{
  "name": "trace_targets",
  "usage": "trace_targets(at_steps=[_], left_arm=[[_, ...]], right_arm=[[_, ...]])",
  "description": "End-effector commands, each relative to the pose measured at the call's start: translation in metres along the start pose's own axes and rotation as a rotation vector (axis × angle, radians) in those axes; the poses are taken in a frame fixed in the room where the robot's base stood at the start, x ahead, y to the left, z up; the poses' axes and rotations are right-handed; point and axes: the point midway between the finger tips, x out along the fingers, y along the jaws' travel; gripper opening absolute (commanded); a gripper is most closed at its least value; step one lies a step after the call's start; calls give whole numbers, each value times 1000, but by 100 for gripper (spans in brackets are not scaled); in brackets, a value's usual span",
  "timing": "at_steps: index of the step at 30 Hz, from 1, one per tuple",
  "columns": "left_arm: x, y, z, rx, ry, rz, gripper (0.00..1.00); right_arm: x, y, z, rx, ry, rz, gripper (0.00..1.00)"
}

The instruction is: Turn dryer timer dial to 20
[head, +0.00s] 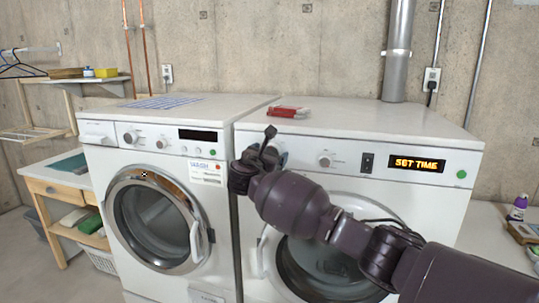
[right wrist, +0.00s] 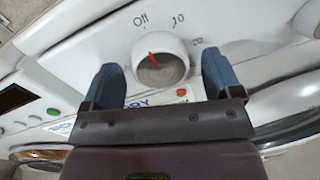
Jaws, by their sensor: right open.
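The dryer (head: 450,200) is the right-hand white machine; its display (head: 416,164) reads SET TIME. In the right wrist view the timer dial (right wrist: 160,58) is a round white knob with a grey face and a red pointer. The pointer aims up and slightly left, towards the Off mark (right wrist: 140,19). The 10 mark (right wrist: 178,19) and the 20 mark (right wrist: 197,41) follow to its right. My right gripper (right wrist: 160,80) is open, one blue finger on each side of the dial, with visible gaps. In the head view the right gripper (head: 262,152) hides the dial. My left gripper is not in view.
A second dryer knob (head: 325,160) and a dark switch (head: 367,162) sit right of the gripper. The washer (head: 100,165) stands close on the left. A red indicator (right wrist: 181,93) is below the dial.

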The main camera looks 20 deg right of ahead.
Motion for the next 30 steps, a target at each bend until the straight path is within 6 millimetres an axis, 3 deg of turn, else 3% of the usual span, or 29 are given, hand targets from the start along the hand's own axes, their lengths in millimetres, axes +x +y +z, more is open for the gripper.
trace_targets(at_steps=[9, 19, 30], left_arm=[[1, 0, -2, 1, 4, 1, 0], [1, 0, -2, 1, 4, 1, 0], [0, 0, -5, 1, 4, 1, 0]], right_arm=[[2, 0, 0, 0, 0, 0, 84], [2, 0, 0, 0, 0, 0, 35], [2, 0, 0, 72, 7, -3, 35]])
